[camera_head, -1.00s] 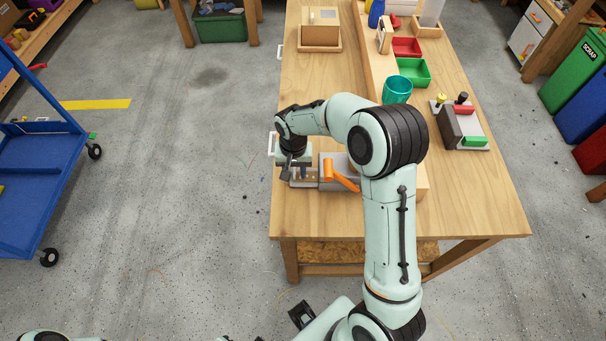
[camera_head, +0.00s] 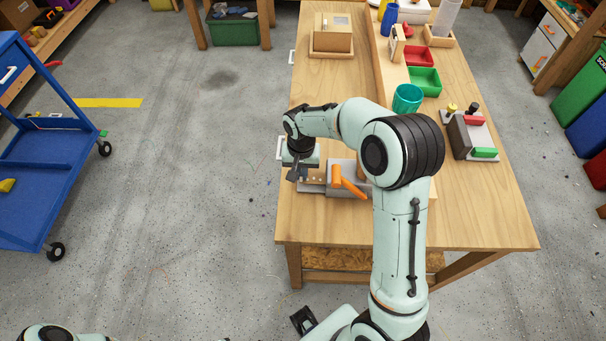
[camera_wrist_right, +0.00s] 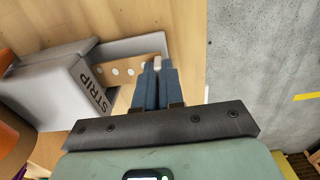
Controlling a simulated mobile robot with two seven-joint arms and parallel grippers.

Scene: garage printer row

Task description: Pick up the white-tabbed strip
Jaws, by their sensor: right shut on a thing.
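My left gripper is not in view.
The wooden table (camera_head: 480,215) holds a teal cup (camera_head: 407,98), a green bin (camera_head: 424,81), a red bin (camera_head: 418,57) and a wooden box (camera_head: 333,40). A grey fixture (camera_head: 470,135) stands at right. A blue cart (camera_head: 45,165) stands on open floor at left.

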